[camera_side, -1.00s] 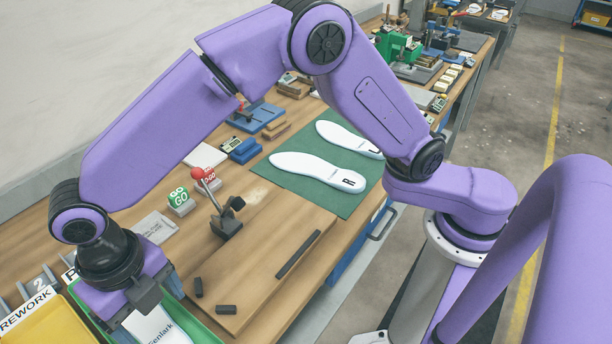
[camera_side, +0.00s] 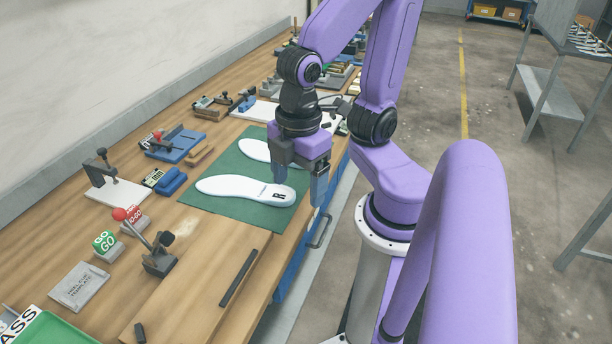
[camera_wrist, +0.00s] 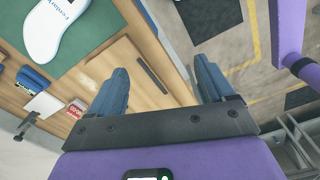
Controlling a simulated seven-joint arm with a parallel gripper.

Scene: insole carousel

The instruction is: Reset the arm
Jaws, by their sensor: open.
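My gripper (camera_side: 299,190) is open and empty, pointing down above the front edge of the bench beside the green mat (camera_side: 218,212). In the wrist view its two blue fingers (camera_wrist: 160,88) stand wide apart with nothing between them. A white insole marked R (camera_side: 235,188) lies on the mat, just left of the gripper in the side view. A second white insole (camera_side: 256,151) lies behind it, partly hidden by my gripper. The wrist view shows part of one insole (camera_wrist: 45,32) on the mat.
A red-knobbed lever clamp (camera_side: 158,262), a green GO block (camera_side: 105,243) and a grey template plate (camera_side: 78,287) stand on the left of the bench. A dark strip (camera_side: 238,278) lies on a wooden board. A green PASS tray (camera_side: 50,330) is at lower left. Open floor lies right.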

